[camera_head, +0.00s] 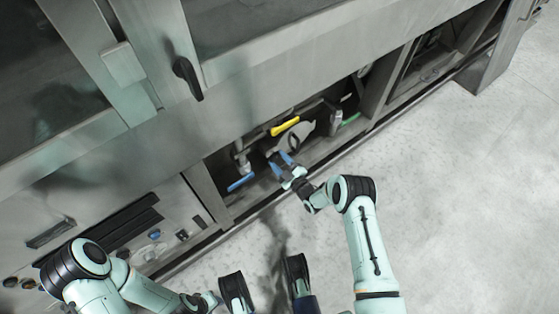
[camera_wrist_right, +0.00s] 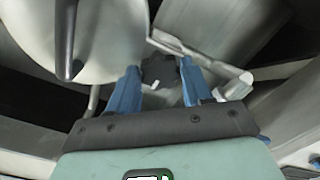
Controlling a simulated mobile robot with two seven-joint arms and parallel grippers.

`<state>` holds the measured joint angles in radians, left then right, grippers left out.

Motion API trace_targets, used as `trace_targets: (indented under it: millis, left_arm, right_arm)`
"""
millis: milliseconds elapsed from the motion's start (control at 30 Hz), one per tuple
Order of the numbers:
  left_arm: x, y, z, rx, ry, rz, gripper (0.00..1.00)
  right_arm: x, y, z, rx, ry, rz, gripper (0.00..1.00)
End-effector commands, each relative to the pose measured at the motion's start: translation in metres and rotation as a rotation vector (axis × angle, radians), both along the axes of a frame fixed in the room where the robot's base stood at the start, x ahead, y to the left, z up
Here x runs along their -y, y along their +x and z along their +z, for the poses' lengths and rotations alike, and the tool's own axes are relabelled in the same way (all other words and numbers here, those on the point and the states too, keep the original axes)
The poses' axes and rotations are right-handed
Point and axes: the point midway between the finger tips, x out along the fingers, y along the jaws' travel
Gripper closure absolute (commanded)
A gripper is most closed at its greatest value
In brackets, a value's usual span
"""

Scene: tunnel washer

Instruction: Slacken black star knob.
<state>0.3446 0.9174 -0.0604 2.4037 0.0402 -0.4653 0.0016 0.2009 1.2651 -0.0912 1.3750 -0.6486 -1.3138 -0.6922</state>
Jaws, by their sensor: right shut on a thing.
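The black star knob (camera_wrist_right: 160,69) sits between the two blue fingers of my right gripper (camera_wrist_right: 160,85) in the right wrist view. The fingers are shut on its sides, and its dark lobes show between and just beyond the tips. In the head view my right gripper (camera_head: 284,161) reaches into the open lower bay of the washer, and the knob is hard to make out there. My left arm shows at the lower left of the head view, but I cannot make out its gripper.
A yellow handle (camera_head: 285,126) lies just above my right gripper in the bay, and a blue handle (camera_head: 241,182) to its left. The bay's metal sill and posts surround the opening. In the wrist view a metal lever (camera_wrist_right: 180,45) is close by. Pale floor (camera_head: 460,190) is clear at right.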

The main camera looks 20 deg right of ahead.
Motion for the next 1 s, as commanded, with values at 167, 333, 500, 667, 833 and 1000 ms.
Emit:
trace_targets:
  millis: [167,333,500,667,833,1000]
  left_arm:
    - [0.0001,0.0015,0.0008,0.005,0.000,0.000,0.57]
    - [0.0002,0.0018,0.0009,0.005,0.001,0.000,0.57]
    - [0.0001,0.0017,0.0009,0.005,0.001,0.000,0.57]
    - [0.0000,0.0016,0.0009,0.005,0.001,0.000,0.57]
    - [0.0001,0.0015,0.0009,0.005,0.000,0.000,0.57]
    - [0.0001,0.0018,0.0014,0.005,0.001,0.000,0.57]
  right_arm:
    - [0.0001,0.0004,0.0005,0.013,-0.031,0.000,0.81]
    - [0.0003,0.0003,0.0005,0.016,-0.041,0.000,0.81]
    - [0.0003,0.0003,0.0005,0.016,-0.041,0.000,0.81]
    - [0.0002,0.0003,0.0004,0.016,-0.041,0.000,0.34]
    - [0.0002,0.0002,0.0003,0.016,-0.040,0.000,0.25]
    - [0.0006,-0.0009,0.0002,0.014,-0.039,0.000,0.25]
